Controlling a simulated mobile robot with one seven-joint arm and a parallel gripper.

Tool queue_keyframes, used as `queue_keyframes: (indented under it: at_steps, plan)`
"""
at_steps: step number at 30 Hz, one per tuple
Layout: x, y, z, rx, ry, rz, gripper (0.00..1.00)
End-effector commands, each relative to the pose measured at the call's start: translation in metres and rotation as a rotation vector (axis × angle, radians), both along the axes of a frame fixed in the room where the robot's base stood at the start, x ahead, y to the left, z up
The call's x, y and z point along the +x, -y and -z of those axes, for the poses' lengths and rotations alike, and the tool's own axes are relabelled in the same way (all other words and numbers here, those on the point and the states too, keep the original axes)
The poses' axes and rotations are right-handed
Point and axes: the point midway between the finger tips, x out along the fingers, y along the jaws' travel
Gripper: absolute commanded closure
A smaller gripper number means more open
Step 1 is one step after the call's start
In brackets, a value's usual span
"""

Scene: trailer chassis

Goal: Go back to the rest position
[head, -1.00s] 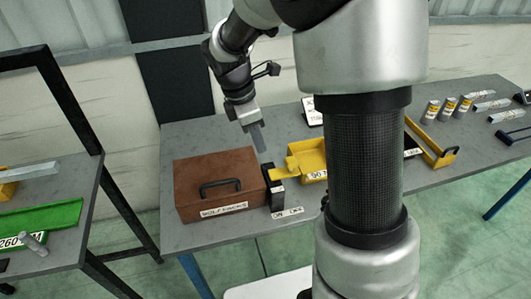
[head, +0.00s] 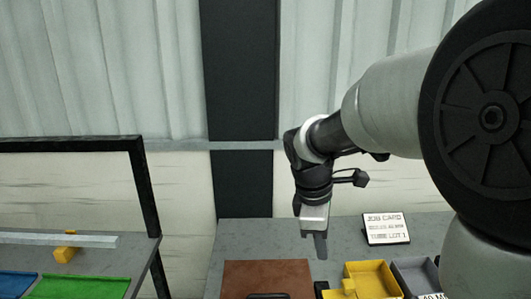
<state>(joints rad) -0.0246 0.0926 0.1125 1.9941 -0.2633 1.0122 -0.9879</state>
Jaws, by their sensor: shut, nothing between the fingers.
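My gripper (head: 321,246) points down above the grey bench, with its fingers shut and nothing between them. It hangs behind and to the right of the brown box (head: 267,275), at the end of my bent arm. The fingers look clear of the yellow tray (head: 372,279) to their lower right.
A job card (head: 386,229) stands at the back of the bench (head: 240,240). A grey tray (head: 417,274) sits right of the yellow one. A second table with a dark frame (head: 144,190) at left holds a green tray (head: 80,288) and a blue tray (head: 18,285).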

Motion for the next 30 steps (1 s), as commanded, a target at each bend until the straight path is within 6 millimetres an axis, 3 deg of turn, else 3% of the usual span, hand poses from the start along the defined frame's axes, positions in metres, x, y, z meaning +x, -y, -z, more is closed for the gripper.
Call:
queue_keyframes:
  at_steps: [1,6,13,19,30]
  plan:
    - [-0.016,0.003,-0.022,0.026,0.066,0.106,1.00]
    - [-0.075,0.006,-0.064,0.171,0.258,0.515,1.00]
    - [-0.137,0.004,-0.085,0.408,0.428,0.975,1.00]
    - [-0.158,0.001,-0.086,0.521,0.473,1.157,1.00]
    - [-0.159,0.001,-0.085,0.533,0.475,1.177,1.00]
